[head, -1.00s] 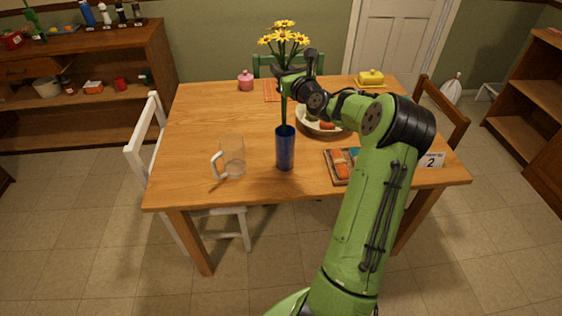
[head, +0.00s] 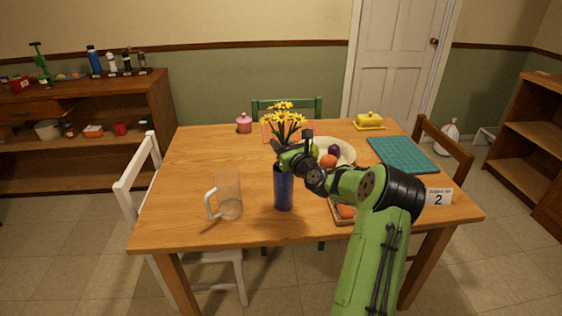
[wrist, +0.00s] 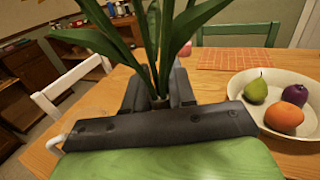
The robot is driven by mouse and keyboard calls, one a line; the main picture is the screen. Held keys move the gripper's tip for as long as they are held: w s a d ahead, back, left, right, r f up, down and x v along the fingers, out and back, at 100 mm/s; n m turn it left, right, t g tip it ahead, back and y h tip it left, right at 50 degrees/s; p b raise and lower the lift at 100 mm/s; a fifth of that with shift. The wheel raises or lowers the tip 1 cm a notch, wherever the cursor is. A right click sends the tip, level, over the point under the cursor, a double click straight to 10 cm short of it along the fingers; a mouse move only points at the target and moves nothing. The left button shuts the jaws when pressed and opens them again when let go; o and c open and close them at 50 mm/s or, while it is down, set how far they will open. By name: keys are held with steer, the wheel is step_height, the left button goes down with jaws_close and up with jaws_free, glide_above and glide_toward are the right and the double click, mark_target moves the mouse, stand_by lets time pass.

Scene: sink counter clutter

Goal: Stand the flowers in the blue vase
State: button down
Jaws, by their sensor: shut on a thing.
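The yellow flowers (head: 286,118) stand upright over the blue vase (head: 284,190), which is upright near the table's front edge. My gripper (head: 282,158) is shut on the green stems just above the vase mouth. In the wrist view the flowers' long green leaves (wrist: 178,32) rise between the two dark fingers (wrist: 158,92). The blooms are out of that view. The stems appear to run down into the vase, but my gripper hides the mouth and the lower stem ends.
A clear glass mug (head: 229,195) stands left of the vase. A cream bowl of fruit (head: 349,148) is behind and right, near my arm. A teal mat (head: 403,154), pink pot (head: 244,124) and yellow butter dish (head: 370,121) lie farther back.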

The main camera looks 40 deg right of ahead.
step_height(320, 180, down, 2)
steer(key=shift+f, duration=0.1)
steer(key=c, duration=0.9)
jaws_free()
steer(key=shift+c, duration=0.2)
